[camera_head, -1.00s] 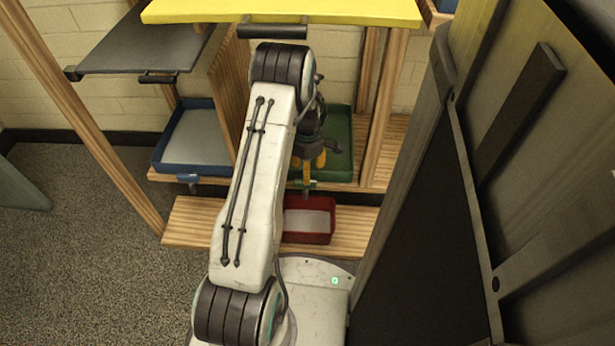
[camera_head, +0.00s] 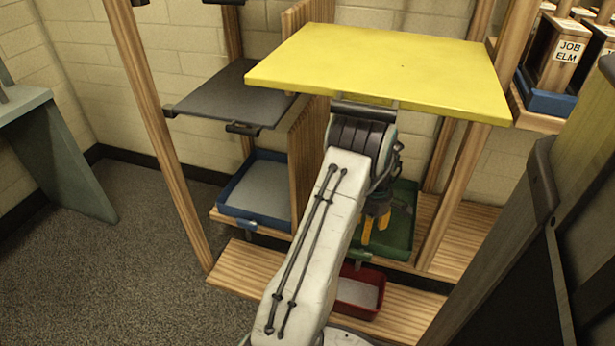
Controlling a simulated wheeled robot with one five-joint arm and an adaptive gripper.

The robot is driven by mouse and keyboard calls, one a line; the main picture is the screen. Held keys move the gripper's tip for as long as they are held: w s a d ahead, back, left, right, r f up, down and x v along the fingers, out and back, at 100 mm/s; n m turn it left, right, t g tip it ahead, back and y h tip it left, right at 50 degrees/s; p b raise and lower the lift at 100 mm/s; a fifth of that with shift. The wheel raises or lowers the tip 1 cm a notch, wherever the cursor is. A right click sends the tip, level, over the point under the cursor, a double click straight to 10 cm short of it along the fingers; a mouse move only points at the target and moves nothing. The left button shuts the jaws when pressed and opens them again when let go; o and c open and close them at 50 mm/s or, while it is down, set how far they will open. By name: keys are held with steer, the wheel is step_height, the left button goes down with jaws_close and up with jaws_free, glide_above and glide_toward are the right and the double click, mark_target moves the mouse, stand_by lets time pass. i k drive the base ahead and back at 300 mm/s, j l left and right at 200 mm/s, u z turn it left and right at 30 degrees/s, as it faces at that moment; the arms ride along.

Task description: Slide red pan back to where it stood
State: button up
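The red pan (camera_head: 378,300) is a shallow red tray with a pale inside. It rests on the low wooden shelf, below the green tray (camera_head: 407,232). My arm hides its left part. My gripper (camera_head: 376,226) hangs down in front of the green tray, above and apart from the red pan. Its two yellow fingers show with a gap between them and nothing visible held. My arm hides part of the gripper and of the green tray.
A blue tray (camera_head: 229,207) with a pale inside stands on the middle shelf at left. A yellow board (camera_head: 390,75) and a dark board (camera_head: 225,92) jut out above. Wooden posts flank the shelves. A dark panel (camera_head: 510,285) stands close at right. Floor at left is clear.

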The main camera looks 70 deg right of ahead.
mark_target(360, 295)
steer(key=k+j, duration=0.25)
steer(key=k, duration=0.2)
steer(key=k+j, duration=0.25)
steer(key=k, duration=0.25)
steer(key=k+j, duration=0.25)
steer(key=k, duration=0.2)
